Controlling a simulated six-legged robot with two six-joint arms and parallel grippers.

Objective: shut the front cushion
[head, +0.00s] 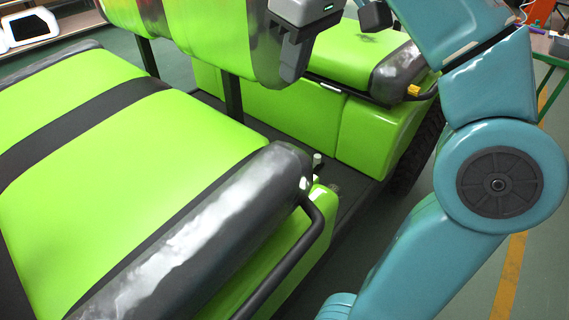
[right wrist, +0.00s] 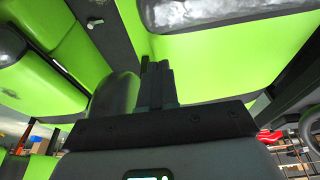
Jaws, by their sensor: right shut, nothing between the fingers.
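Two green seat cushions show in the head view, and I cannot tell for sure which is the front one. The near cushion (head: 130,140) has black stripes and a dark grey rounded end, and appears to lie flat. The far cushion (head: 345,58) appears to lie on its green base, partly hidden by the backrest and my right gripper. My right gripper (head: 284,76) is shut and empty, close against the end of the green backrest; contact is unclear. In the right wrist view its dark fingers (right wrist: 157,84) are together below a green panel (right wrist: 235,55). My left gripper is not in view.
The backrest (head: 205,35) stands on dark posts (head: 232,98) between the seats. A black side rail (head: 290,260) curves beside the near cushion. A yellow piece (head: 413,90) sits by the far cushion. Green floor (head: 545,215) with a yellow line is open at right.

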